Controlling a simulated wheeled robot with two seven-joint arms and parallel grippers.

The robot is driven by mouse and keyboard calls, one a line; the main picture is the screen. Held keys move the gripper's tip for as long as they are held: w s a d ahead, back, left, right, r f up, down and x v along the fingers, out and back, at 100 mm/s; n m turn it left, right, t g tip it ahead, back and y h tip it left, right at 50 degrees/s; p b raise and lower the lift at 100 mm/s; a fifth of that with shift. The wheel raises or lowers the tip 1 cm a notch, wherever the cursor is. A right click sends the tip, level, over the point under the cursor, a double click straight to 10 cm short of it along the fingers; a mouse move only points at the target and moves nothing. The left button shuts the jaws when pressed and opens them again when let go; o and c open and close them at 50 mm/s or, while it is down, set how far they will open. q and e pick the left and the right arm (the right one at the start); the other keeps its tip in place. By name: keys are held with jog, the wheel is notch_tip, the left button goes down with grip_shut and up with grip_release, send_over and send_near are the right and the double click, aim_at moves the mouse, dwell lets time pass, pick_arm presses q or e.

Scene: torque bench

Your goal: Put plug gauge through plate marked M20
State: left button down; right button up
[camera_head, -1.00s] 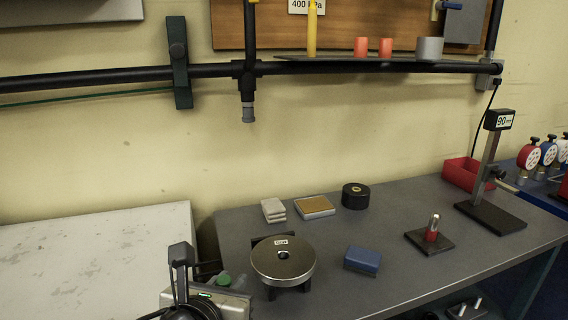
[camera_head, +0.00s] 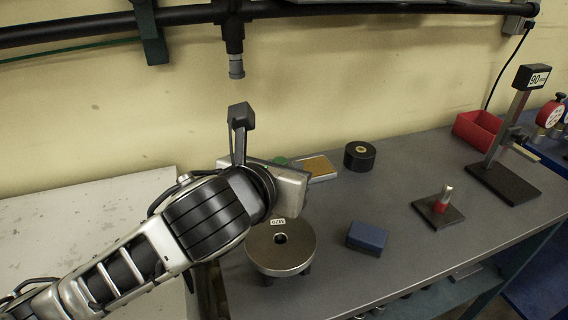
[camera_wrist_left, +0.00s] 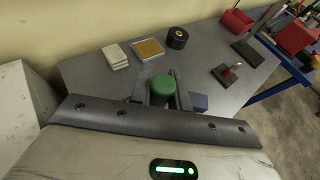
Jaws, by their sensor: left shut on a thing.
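The plate marked M20 (camera_head: 262,254) is a round steel disc with a central hole and a small white label, raised on dark supports on the bench. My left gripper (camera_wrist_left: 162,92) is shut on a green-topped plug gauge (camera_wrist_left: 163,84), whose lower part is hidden. In the head view, that gripper's body is above and behind the plate, apart from it, and a bit of green shows beyond it. A second gauge with a red band (camera_head: 441,204) stands upright in a dark base at the right. My right gripper is not in view.
A blue block (camera_head: 367,238) lies right of the plate. Behind are a black roll (camera_head: 360,155) and a brown-topped pad (camera_head: 321,167). A dark pipe (camera_head: 180,16) crosses above.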

pick_arm(q)
jog(key=shift+f, duration=2.75)
jog(key=shift+s+f, duration=0.1)
jog(key=shift+a+f, duration=0.1)
jog(key=shift+f, duration=0.3)
jog(key=shift+f, duration=1.2)
dwell(1.2)
dwell(0.8)
jog(key=c, duration=1.2)
grip_release()
jog(key=shift+c, duration=0.2)
